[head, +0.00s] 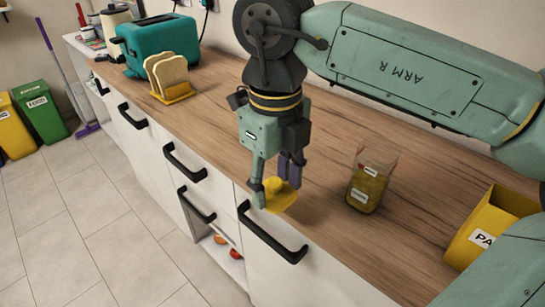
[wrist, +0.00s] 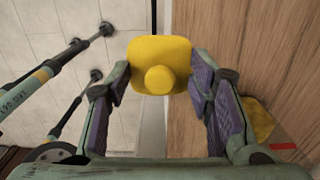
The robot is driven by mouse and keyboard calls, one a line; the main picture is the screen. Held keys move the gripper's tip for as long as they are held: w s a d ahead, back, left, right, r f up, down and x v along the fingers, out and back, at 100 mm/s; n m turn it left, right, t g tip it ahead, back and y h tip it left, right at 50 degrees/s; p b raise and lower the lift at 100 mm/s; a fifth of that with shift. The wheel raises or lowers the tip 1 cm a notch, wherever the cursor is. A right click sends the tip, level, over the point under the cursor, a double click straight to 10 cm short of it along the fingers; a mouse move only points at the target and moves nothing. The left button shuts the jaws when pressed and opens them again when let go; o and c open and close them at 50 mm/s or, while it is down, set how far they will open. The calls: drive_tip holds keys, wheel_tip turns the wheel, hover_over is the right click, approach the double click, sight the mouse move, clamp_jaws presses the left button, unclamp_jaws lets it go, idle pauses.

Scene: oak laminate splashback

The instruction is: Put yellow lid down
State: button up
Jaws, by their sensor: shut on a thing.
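The yellow lid (head: 283,201) is a rounded square plate with a round knob. My gripper (head: 274,184) points down and is shut on it. The lid is at the front edge of the wooden counter in the head view. In the wrist view the lid (wrist: 160,52) shows with its knob toward the camera, between the finger pads, and overlaps the line of the counter edge. It appears held above the counter; the exact gap cannot be told.
A clear labelled jar (head: 369,184) with yellowish contents stands right of my gripper. A yellow box (head: 492,218) is at the right. Bread slices in a yellow holder (head: 172,82) and a teal toaster (head: 158,45) stand at the back left. The wooden counter (head: 225,125) between is clear. Black drawer handles (head: 272,238) stick out below.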

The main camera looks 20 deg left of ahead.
drive_tip(key=w+a+p, duration=0.1)
drive_tip(key=w, duration=0.3)
drive_tip(key=w+a+p, duration=0.1)
drive_tip(key=w, duration=0.3)
drive_tip(key=w+a+f+p, duration=0.1)
drive_tip(key=w, duration=0.4)
drive_tip(key=shift+w+a, duration=0.1)
drive_tip(key=shift+a, duration=0.2)
drive_tip(key=shift+w+f, duration=0.15)
drive_tip(key=shift+w, duration=0.05)
wheel_tip(320, 180, down, 3)
drive_tip(key=shift+f+p, duration=0.2)
drive_tip(key=shift+p, duration=0.6)
drive_tip(key=shift+f, duration=0.1)
drive_tip(key=shift+f+b, duration=0.2)
drive_tip(key=shift+b, duration=0.1)
drive_tip(key=o, duration=0.9)
drive_tip(key=shift+r, duration=0.1)
